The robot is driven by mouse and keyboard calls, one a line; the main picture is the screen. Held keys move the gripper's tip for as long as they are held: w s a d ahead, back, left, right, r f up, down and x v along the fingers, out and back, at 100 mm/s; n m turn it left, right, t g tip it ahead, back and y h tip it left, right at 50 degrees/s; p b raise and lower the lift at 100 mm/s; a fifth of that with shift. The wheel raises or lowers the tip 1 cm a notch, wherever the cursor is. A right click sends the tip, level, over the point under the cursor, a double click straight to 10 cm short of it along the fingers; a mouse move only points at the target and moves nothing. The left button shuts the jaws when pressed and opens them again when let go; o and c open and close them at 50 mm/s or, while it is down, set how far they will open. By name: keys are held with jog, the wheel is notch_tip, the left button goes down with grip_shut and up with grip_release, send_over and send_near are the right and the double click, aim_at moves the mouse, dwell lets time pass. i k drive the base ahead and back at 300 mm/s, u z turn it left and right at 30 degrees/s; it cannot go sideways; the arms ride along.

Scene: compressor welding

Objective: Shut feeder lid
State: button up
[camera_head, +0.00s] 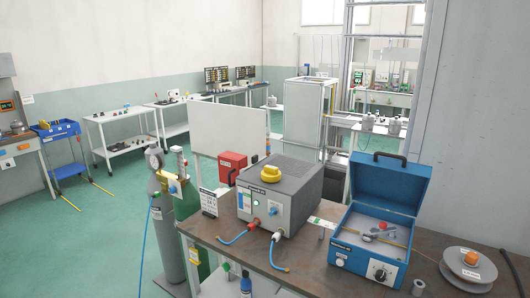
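The feeder (365,257) is a blue box on the brown workbench, at the right of the head view. Its blue lid (391,182) is open and stands up at the back of the box. Inside, a grey plate carries a small red part and a brass-coloured rod or wire that runs out to the right. A dark knob and a label are on the front. My gripper is not in view, so its state and its distance from the lid do not show.
A grey welding unit (279,197) with a yellow knob stands left of the feeder on the bench (307,247). A grey spool (468,267) lies to the right. Gas cylinders (184,207) stand at the bench's left end. Green floor (90,240) is clear at left.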

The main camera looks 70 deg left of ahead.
aim_at(393, 183)
jog(key=u, duration=2.3)
jog(key=i, duration=1.65)
